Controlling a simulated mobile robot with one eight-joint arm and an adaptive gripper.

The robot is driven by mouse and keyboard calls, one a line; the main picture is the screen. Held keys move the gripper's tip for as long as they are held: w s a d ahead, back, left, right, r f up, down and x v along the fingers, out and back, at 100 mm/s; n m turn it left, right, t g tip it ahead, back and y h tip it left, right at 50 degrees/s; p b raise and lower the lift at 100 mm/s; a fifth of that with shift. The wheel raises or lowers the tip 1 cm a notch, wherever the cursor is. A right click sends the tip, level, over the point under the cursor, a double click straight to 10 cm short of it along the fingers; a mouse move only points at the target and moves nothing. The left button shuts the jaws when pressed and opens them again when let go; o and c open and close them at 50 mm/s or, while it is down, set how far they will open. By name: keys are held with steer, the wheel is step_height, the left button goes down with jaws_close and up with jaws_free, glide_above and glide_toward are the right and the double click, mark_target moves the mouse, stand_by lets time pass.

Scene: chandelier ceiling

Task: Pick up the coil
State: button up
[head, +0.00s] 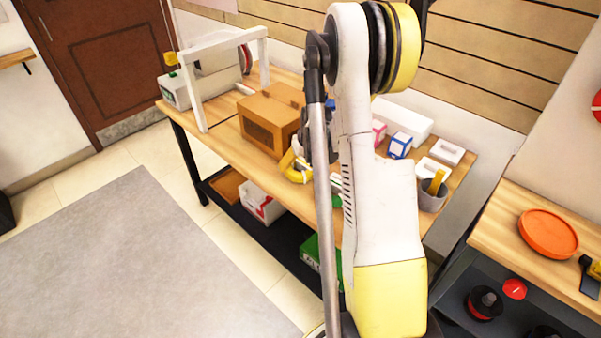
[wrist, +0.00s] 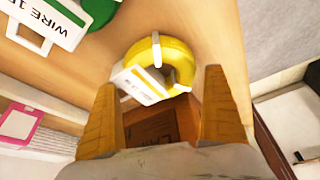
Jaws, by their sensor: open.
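The yellow coil (wrist: 178,52) is a ring with a white band and a white tag, lying on the wooden tabletop in the wrist view. It also shows in the head view (head: 287,164) at the table's front edge, partly hidden by my arm. My gripper (wrist: 160,80) is open, with one orange-yellow finger at each side of the picture. The coil appears between and beyond the fingertips, with nothing held. Whether the fingers touch it I cannot tell. In the head view my arm mostly hides the gripper.
A cardboard box (head: 268,121) stands left of the coil. A white frame (head: 197,92) stands farther left. Small boxes, including a blue-and-white one (head: 400,146), and a grey cup (head: 432,197) stand right. A white label reading WIRE (wrist: 48,22) lies near the coil.

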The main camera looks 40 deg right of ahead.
steer(key=x, duration=0.2)
steer(key=shift+w+f, duration=0.1)
steer(key=shift+f, duration=0.15)
steer(key=shift+r, duration=0.1)
steer(key=c, duration=1.2)
steer(key=shift+o, duration=0.2)
steer(key=shift+r, duration=0.1)
step_height(320, 180, up, 4)
steer(key=shift+r+p, duration=0.2)
steer(key=shift+p, duration=0.85)
steer(key=s+d+r+p, duration=0.3)
steer(key=s+d+r, duration=0.3)
steer(key=s, duration=0.3)
steer(key=shift+s+d+r, duration=0.25)
steer(key=shift+s, duration=0.1)
